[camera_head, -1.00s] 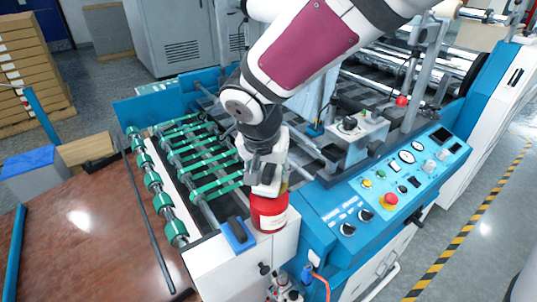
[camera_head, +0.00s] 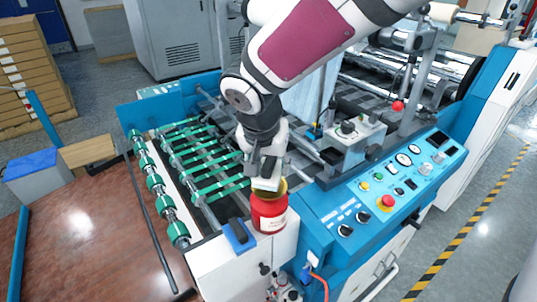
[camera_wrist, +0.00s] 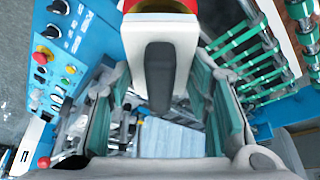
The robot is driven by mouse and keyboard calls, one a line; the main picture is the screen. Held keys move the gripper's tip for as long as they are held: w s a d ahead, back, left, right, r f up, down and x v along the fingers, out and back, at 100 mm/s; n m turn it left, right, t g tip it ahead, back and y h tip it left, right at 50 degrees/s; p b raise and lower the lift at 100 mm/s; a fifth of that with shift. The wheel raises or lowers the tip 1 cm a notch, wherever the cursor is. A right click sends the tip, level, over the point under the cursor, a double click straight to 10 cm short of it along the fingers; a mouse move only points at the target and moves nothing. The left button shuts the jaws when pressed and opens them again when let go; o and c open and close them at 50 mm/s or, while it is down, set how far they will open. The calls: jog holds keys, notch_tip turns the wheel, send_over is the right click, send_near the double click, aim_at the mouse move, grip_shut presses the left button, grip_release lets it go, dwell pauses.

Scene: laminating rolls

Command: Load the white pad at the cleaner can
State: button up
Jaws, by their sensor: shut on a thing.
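The cleaner can (camera_head: 268,214) is red with a pale label and stands upright at the near corner of the machine. Its open top shows a yellowish inside; its rim edges the top of the wrist view (camera_wrist: 160,5). My gripper (camera_head: 264,172) points down over the can. It is shut on the white pad (camera_head: 266,184), a small pale block whose lower edge is at the can's mouth. I cannot tell whether the pad touches the rim.
A blue block with a dark top (camera_head: 239,236) sits just left of the can. Green-ringed rollers (camera_head: 195,160) lie left of my gripper. A control panel (camera_head: 400,180) with knobs and a red button is on the right. The brown table (camera_head: 90,240) is mostly clear.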

aim_at(270, 161)
jog(key=shift+r+p, duration=0.95)
jog(key=shift+r, duration=1.2)
jog(key=shift+s, duration=0.1)
